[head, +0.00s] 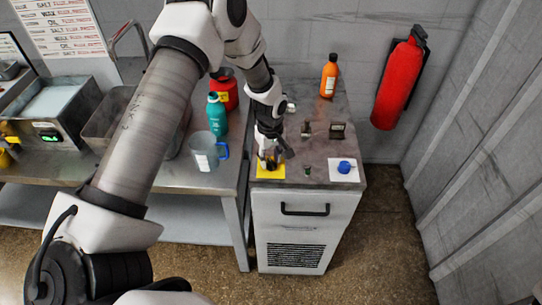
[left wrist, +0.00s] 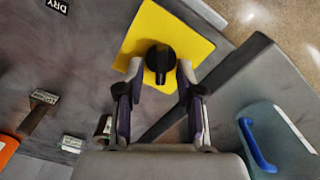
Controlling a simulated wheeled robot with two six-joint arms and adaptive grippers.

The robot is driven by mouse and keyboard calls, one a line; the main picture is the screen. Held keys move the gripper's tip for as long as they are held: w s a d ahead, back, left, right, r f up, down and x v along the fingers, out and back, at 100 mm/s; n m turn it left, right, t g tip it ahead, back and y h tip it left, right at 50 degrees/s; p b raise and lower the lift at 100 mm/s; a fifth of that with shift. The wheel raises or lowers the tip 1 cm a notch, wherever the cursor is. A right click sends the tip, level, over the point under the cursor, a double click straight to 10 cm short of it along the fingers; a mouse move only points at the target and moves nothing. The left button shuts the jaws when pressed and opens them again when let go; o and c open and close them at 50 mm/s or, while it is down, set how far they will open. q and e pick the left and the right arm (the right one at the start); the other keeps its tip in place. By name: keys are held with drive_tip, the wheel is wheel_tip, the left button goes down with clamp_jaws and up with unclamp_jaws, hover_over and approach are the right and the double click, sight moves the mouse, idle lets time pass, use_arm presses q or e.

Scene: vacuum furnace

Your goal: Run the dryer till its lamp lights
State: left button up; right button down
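The dryer is a light cabinet (head: 300,232) with a grey top, a black handle and a vent grille. A black knob (left wrist: 159,60) stands on a yellow plate (left wrist: 200,42) on its top; the yellow plate also shows in the head view (head: 262,173). My left gripper (left wrist: 160,72) is open, its fingertips on either side of the knob with narrow gaps. In the head view the gripper (head: 270,160) hides most of the knob. A blue button (head: 344,167) sits on a white plate at the right front. I cannot make out a lit lamp. My right gripper is not in view.
Small dark fittings (head: 338,130) and an orange bottle (head: 329,76) stand on the cabinet top. A clear jug (head: 204,152) with a blue handle, a teal bottle (head: 216,116) and a red container stand on the left bench. A fire extinguisher (head: 398,82) hangs on the wall.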

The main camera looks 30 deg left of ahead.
use_arm(q)
drive_tip(key=shift+s+r, duration=0.1)
drive_tip(key=shift+c, duration=0.3)
clamp_jaws()
drive_tip(key=shift+m, duration=0.4)
drive_tip(key=m, duration=0.5)
drive_tip(key=shift+d, duration=0.15)
drive_tip(key=m, duration=0.6)
drive_tip(key=shift+d+b, duration=0.1)
drive_tip(key=shift+b, duration=0.25)
drive_tip(key=shift+m, duration=0.3)
drive_tip(key=shift+c, duration=0.4)
unclamp_jaws()
drive_tip(key=shift+o, duration=0.7)
drive_tip(key=shift+w, duration=0.2)
